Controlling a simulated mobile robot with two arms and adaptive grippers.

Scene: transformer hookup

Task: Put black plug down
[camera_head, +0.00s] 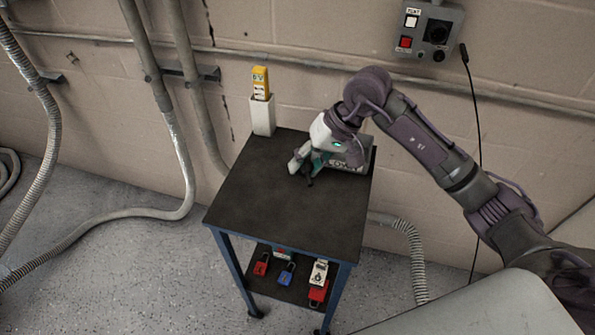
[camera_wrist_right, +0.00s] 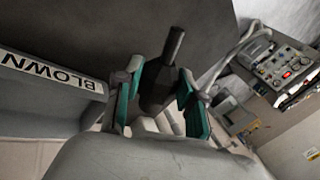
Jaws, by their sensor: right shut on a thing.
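The black plug (camera_head: 309,181) is held by my right gripper (camera_head: 304,161) over the far part of the dark table top (camera_head: 275,208). In the right wrist view the plug (camera_wrist_right: 161,82) sits between the two teal-padded fingers (camera_wrist_right: 157,92), its narrow end pointing up in the picture. The gripper is shut on it. The plug is at or close above the table top; I cannot tell whether it touches. My left gripper is not in view.
A grey bin labelled BLOWN (camera_wrist_right: 50,72) stands beside the gripper, partly hidden in the head view. A yellow device (camera_head: 260,82) sits in a white holder (camera_head: 263,116) at the far left corner. The table's near part is clear. Padlocks (camera_head: 286,275) lie on the lower shelf.

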